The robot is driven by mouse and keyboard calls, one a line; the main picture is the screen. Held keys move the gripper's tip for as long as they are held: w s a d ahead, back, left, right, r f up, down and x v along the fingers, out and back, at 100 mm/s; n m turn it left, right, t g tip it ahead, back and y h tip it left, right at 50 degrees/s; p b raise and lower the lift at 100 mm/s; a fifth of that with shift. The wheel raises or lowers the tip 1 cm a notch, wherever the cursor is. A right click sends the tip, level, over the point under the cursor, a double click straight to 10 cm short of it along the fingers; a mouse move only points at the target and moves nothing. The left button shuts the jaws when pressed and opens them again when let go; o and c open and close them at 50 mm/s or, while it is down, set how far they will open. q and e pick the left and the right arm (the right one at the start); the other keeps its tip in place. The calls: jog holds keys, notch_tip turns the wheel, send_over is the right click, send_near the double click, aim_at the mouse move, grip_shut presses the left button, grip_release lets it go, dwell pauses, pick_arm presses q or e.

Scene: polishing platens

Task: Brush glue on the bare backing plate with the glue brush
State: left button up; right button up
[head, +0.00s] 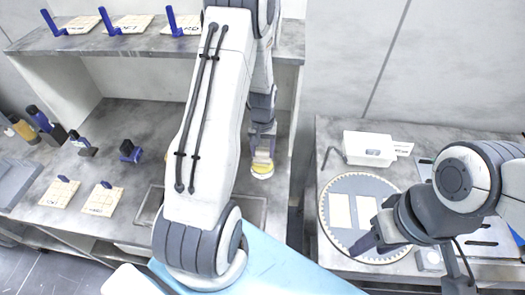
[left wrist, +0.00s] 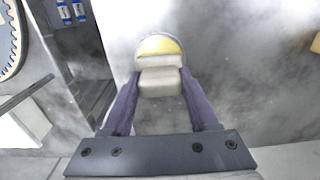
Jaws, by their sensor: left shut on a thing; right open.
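My left gripper (head: 262,150) hangs over the grey bench, right of the middle of the head view. In the left wrist view its purple fingers (left wrist: 160,105) are shut on a pale grey block (left wrist: 160,82), which looks like the glue brush's handle. A round, white-rimmed thing with yellow (left wrist: 160,45) lies just beyond the block; it also shows in the head view (head: 262,171). Whether it is part of the brush or separate is unclear. My right gripper (head: 366,243) is open over the front edge of a toothed grey disc (head: 345,187). I cannot tell which thing is the bare backing plate.
A white box (head: 369,147) stands behind the disc, with a dark bent tool (head: 329,157) beside it. Marked cream boards with blue handles lie on the upper shelf (head: 160,45) and bench. Bottles (head: 22,129) stand at the far left. A gap separates the two benches.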

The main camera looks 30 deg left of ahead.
aim_at(262, 150)
pick_arm(q)
jog(key=shift+r+p, duration=2)
jog(key=shift+r, duration=0.85)
jog(key=shift+s+f, duration=0.1)
jog(key=shift+f, duration=0.05)
